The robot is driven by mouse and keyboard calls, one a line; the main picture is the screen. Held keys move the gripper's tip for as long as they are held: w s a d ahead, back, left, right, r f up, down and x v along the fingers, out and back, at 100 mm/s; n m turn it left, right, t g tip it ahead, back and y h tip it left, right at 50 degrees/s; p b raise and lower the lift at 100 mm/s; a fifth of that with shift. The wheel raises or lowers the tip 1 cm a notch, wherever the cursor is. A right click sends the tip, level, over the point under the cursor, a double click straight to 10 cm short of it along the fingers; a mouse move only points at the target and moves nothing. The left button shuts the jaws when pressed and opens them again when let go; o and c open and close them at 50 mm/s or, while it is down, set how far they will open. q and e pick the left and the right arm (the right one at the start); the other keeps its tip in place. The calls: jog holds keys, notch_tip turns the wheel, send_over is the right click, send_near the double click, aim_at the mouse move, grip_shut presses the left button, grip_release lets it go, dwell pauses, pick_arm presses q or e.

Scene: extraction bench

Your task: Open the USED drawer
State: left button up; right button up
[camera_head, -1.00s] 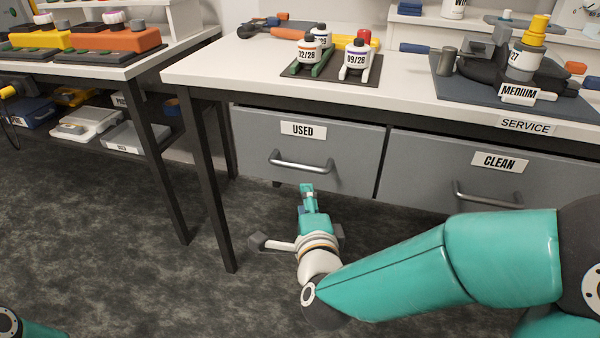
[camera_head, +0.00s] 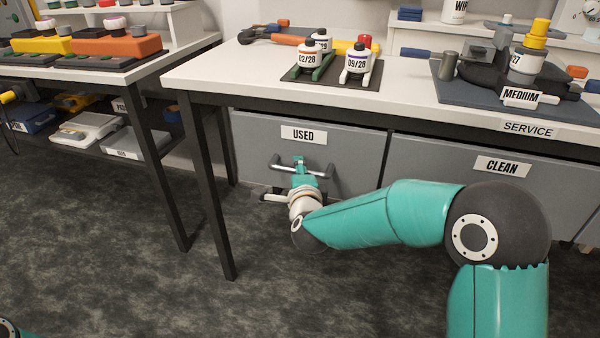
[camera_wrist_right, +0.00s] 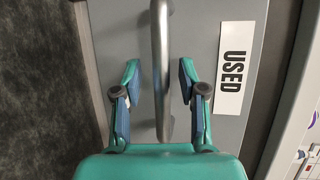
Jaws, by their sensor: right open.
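The grey USED drawer (camera_head: 350,150) is shut under the white bench top, with its white label (camera_head: 303,135) on the front. Its metal bar handle (camera_head: 327,172) is partly hidden behind my right gripper (camera_head: 300,165). In the right wrist view the handle (camera_wrist_right: 162,70) runs between the two open fingers of the right gripper (camera_wrist_right: 162,85), with a gap on each side. The label also shows there (camera_wrist_right: 234,68). My left gripper is not in view; only a bit of my left arm shows at the lower left corner.
The CLEAN drawer (camera_head: 440,165) is to the right, shut. On the bench top (camera_head: 210,78) stand a dark tray with labelled bottles (camera_head: 358,62) and a mat with equipment (camera_head: 450,93). A dark bench leg (camera_head: 211,190) stands left of the drawer. The floor in front is clear.

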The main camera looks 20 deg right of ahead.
grip_shut()
